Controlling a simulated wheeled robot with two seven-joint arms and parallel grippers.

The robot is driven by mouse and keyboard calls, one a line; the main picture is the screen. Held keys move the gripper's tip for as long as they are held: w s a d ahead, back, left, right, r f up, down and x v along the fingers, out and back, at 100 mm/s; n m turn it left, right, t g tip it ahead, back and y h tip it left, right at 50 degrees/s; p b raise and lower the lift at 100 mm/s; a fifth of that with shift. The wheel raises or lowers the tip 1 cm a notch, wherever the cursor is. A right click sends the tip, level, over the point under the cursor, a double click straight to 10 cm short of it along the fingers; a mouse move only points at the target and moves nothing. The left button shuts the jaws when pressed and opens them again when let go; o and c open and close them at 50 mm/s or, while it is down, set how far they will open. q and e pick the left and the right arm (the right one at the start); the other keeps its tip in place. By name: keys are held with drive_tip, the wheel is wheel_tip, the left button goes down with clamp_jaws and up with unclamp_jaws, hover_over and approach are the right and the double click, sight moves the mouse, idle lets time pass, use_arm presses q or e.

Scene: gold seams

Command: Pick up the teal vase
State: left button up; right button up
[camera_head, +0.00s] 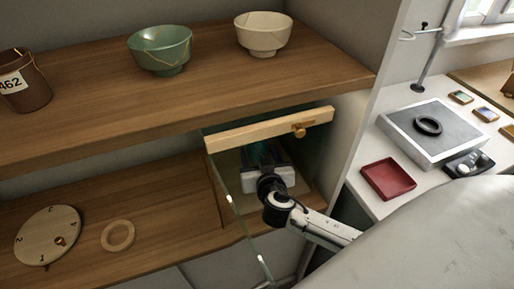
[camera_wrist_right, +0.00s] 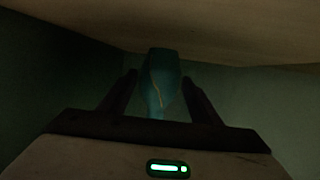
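The teal vase (camera_wrist_right: 161,82) with a gold seam stands in a dark compartment in the right wrist view, between the two fingers of my right gripper (camera_wrist_right: 158,95). The fingers are spread, with a gap visible on each side of the vase. In the head view my right gripper (camera_head: 266,168) reaches into the cabinet compartment under a wooden-edged glass door. Only a dim teal patch of the vase (camera_head: 262,150) shows there, mostly hidden by the gripper. My left gripper is in neither view.
The raised glass door's wooden bar (camera_head: 270,130) is just above my right gripper. A green bowl (camera_head: 160,49), cream bowl (camera_head: 263,33) and brown cup (camera_head: 22,82) stand on the upper shelf. A round dial (camera_head: 48,235) and wooden ring (camera_head: 118,236) lie below. A red tray (camera_head: 388,179) is right.

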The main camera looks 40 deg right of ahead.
drive_tip(key=c, duration=0.8)
drive_tip(key=shift+c, duration=0.2)
drive_tip(key=shift+r, duration=0.1)
